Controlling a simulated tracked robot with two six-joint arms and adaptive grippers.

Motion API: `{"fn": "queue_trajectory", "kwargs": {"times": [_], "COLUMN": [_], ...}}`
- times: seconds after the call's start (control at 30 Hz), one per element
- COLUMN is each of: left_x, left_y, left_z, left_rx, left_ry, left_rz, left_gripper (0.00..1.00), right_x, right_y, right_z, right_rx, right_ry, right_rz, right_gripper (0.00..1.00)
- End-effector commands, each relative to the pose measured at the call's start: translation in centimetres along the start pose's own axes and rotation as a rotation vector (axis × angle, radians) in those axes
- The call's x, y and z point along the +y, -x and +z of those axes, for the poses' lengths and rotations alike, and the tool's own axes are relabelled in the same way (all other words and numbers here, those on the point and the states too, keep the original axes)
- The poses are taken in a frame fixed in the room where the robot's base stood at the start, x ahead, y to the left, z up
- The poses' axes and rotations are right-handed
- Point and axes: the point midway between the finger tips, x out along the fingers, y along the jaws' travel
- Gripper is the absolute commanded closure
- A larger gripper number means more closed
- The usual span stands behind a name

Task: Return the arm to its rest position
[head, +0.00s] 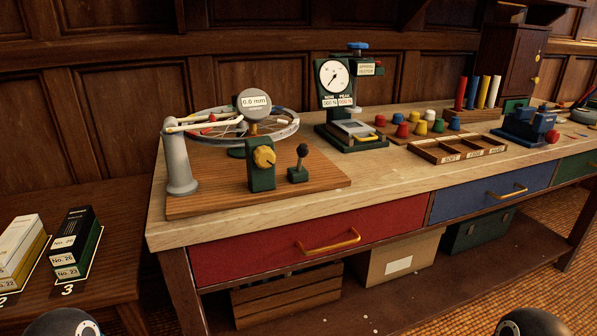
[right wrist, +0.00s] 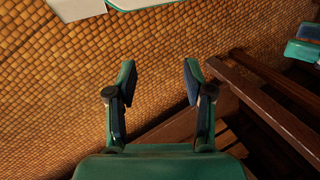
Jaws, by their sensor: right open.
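My right gripper (right wrist: 158,80) shows in the right wrist view. Its two green fingers with dark pads stand wide apart and nothing is between them. Beyond the fingers is the orange woven floor (right wrist: 60,80). In the head view only rounded dark parts of my arms show at the bottom edge, one at the left and one at the right. My left gripper is out of view.
A workbench (head: 400,185) carries a wheel stand (head: 178,155), a dial press (head: 334,90) and colored knobs. Its drawers, red (head: 260,245) and blue (head: 470,200), look shut. Boxes (head: 75,235) stand on a left table. Dark wooden beams (right wrist: 265,100) lie right of my right gripper.

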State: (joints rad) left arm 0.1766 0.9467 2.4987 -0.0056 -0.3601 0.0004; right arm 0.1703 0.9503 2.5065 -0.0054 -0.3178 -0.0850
Motion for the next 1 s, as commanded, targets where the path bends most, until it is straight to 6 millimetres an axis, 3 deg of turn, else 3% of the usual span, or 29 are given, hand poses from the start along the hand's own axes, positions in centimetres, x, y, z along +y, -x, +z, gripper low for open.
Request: {"fn": "queue_trajectory", "kwargs": {"times": [0.03, 0.07, 0.1, 0.37, 0.7, 0.8, 1.0], "left_x": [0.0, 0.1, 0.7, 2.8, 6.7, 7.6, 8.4], "left_y": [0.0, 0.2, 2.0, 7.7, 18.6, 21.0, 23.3], "left_z": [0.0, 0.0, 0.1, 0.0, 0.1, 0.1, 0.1], "left_rx": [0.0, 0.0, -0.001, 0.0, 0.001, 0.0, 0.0], "left_ry": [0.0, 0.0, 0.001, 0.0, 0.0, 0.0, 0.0], "left_rz": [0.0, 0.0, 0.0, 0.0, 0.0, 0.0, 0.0], "left_gripper": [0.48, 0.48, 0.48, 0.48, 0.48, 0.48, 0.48], "right_x": [0.2, 0.2, -0.5, -2.5, -6.5, -7.4, -8.2], "right_y": [0.1, 0.3, 2.1, 7.8, 18.7, 21.1, 23.4], "right_z": [-1.3, -1.4, -1.3, -1.2, -0.9, -0.9, -0.8], "right_rx": [0.054, 0.058, 0.054, 0.054, 0.054, 0.054, 0.053], "right_ry": [-0.069, -0.11, -0.099, -0.094, -0.092, -0.092, -0.092], "right_rz": [0.003, 0.002, 0.002, 0.002, 0.002, 0.002, 0.002], "right_gripper": [0.48, 0.48, 0.48, 0.48, 0.48, 0.48, 0.48]}}
